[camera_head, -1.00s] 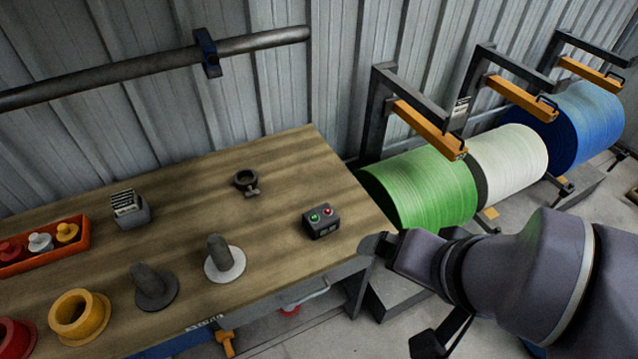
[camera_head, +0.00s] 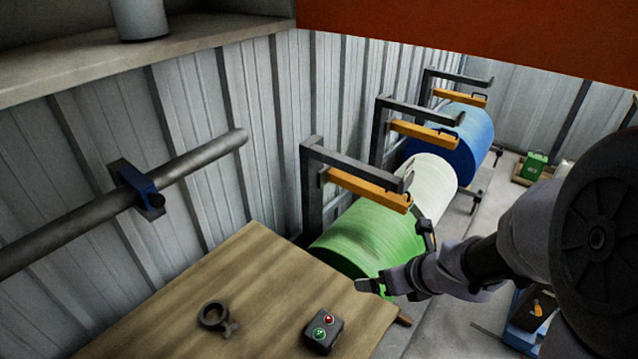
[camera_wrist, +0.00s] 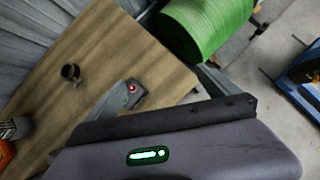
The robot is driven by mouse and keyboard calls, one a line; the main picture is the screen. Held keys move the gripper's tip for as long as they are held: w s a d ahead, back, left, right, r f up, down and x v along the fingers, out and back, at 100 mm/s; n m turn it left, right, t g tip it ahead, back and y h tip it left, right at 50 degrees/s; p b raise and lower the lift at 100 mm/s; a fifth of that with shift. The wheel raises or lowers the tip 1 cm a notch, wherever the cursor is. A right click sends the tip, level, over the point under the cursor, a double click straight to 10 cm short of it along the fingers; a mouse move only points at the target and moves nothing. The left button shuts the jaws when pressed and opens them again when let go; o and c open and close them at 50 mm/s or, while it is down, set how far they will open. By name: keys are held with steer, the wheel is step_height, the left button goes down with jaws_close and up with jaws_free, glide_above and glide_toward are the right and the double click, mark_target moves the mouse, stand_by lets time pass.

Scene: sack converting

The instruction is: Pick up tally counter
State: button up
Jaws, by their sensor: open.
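No object in view can be surely told as the tally counter. A small dark ring-shaped thing with a stub (camera_head: 214,316) lies on the wooden table (camera_head: 240,268); it also shows in the wrist view (camera_wrist: 70,72). A dark box with one green and one red button (camera_head: 323,332) sits to its right near the table's edge; it shows partly hidden behind a grey finger in the wrist view (camera_wrist: 134,92). My gripper (camera_head: 385,284) is open and empty by the table's right corner, in front of the green roll, apart from both objects.
Green (camera_head: 372,240), white (camera_head: 432,180) and blue (camera_head: 465,136) rolls stand under orange-armed brackets beyond the table. A pipe (camera_head: 75,225) runs along the wall at left. A shelf (camera_head: 150,62) and an orange-red panel (camera_head: 480,35) are overhead. The table between ring and far corner is clear.

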mark_target(328, 328)
steer(key=s+a+f+n+g+y, duration=0.3)
steer(key=s+a+f+n+g, duration=0.15)
steer(key=s+f+n, duration=0.35)
steer(key=shift+n+t, duration=0.35)
steer(key=shift+n, duration=0.05)
steer(key=w+a+f+b, duration=0.1)
steer(key=f+b, duration=0.1)
steer(key=w+a+f+b, duration=0.2)
steer(key=f, duration=0.1)
steer(key=w+a+f+b, duration=0.1)
steer(key=a+f+b, duration=0.1)
steer(key=shift+w+a+f, duration=0.2)
steer(key=shift+w, duration=0.2)
steer(key=b+x, duration=0.1)
steer(key=x, duration=0.2)
steer(key=b+x, duration=0.1)
steer(key=x, duration=0.1)
steer(key=shift+w+a+f+b, duration=0.15)
steer(key=shift+w+a+b, duration=0.05)
steer(key=shift+a+b, duration=0.25)
steer(key=c, duration=1.6)
